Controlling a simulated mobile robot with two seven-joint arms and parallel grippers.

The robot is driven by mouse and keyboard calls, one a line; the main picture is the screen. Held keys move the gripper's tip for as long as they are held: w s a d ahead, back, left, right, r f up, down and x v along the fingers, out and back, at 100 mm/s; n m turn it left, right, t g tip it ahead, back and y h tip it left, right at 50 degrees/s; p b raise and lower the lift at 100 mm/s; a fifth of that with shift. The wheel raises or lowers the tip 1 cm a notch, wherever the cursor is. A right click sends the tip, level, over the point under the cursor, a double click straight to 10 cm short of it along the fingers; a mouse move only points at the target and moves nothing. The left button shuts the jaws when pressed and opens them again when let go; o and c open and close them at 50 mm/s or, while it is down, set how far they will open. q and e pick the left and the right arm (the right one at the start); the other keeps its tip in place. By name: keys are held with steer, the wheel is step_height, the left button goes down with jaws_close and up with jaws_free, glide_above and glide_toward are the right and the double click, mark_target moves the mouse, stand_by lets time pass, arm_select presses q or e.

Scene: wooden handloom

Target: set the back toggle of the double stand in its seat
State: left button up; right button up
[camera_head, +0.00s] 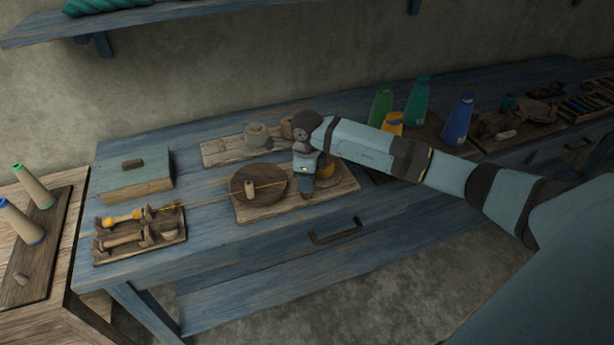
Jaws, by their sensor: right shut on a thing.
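My right gripper (303,190) points down over a wooden board (335,194) on the blue bench. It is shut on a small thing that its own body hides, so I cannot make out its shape. A dark round disc (262,198) with a small pale peg (249,189) is on the board, left of the gripper. A rounded tan piece (326,166) is partly behind the gripper. A yellow thread (220,197) runs from the yellow-wound bobbin (124,218) over the disc toward the gripper. I cannot tell which piece is the back toggle or its seat. My left gripper is out of view.
A lidded box (136,179) stands at the bench's left. The bobbin board (120,255) lies before it, with a bare bobbin (124,239) in front. A grey cup (257,135) stands behind. Coloured cones, including a blue one (458,120), stand to the right beyond my arm.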

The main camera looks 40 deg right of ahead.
steer(key=shift+s+f, duration=0.2)
steer(key=shift+f, duration=0.2)
steer(key=o, duration=0.7)
steer(key=shift+o, duration=1.3)
steer(key=shift+s+a, duration=0.1)
steer(key=shift+s, duration=0.05)
steer(key=shift+w+d+f, duration=0.2)
steer(key=shift+w+f, duration=0.05)
steer(key=shift+w, duration=0.15)
step_height(320, 180, up, 14)
steer(key=shift+f, duration=0.2)
